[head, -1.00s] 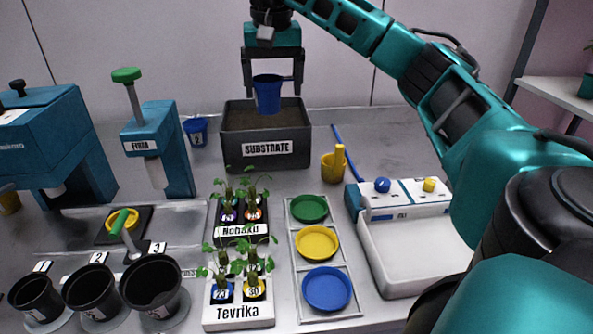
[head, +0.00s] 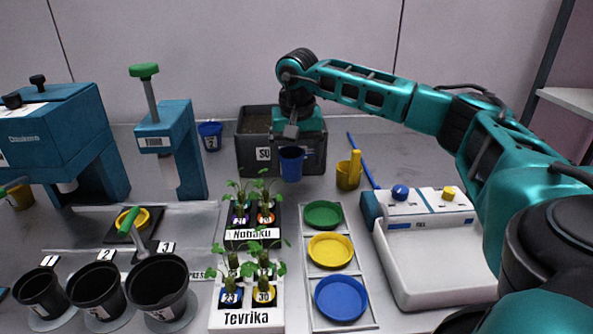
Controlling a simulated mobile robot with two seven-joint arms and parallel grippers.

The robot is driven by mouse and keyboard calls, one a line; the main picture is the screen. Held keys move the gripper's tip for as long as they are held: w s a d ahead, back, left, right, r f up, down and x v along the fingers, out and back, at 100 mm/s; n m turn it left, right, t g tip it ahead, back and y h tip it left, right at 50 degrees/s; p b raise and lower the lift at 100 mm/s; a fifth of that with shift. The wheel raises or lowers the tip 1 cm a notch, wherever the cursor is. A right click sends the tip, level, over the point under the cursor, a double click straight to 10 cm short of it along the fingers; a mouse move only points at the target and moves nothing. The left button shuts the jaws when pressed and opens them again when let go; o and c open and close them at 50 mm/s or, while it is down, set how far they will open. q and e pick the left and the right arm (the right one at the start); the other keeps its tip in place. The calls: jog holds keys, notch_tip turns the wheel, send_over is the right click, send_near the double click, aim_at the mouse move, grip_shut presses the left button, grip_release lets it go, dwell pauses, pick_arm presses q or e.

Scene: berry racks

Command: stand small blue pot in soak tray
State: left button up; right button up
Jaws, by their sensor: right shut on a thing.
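My right gripper (head: 296,137) is shut on a small blue pot (head: 292,165). It holds the pot upright in front of the substrate box, above the bench. The soak tray, taken to be the white basin (head: 437,283) with blue and yellow knobs, is at the right; its visible floor is empty. The gripper and pot are to the left of it and farther back. My left gripper is not in view.
The substrate box (head: 251,150) stands behind the pot. A yellow scoop (head: 348,177) stands between the pot and the tray. Green, yellow and blue saucers (head: 340,299) lie on a rack in front. Seedling racks (head: 246,318) and black pots (head: 158,285) are to the left.

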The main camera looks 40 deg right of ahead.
aim_at(297, 169)
jog(key=shift+f, duration=1.8)
jog(key=shift+f, duration=0.2)
jog(key=o, duration=0.8)
jog(key=shift+r, duration=0.15)
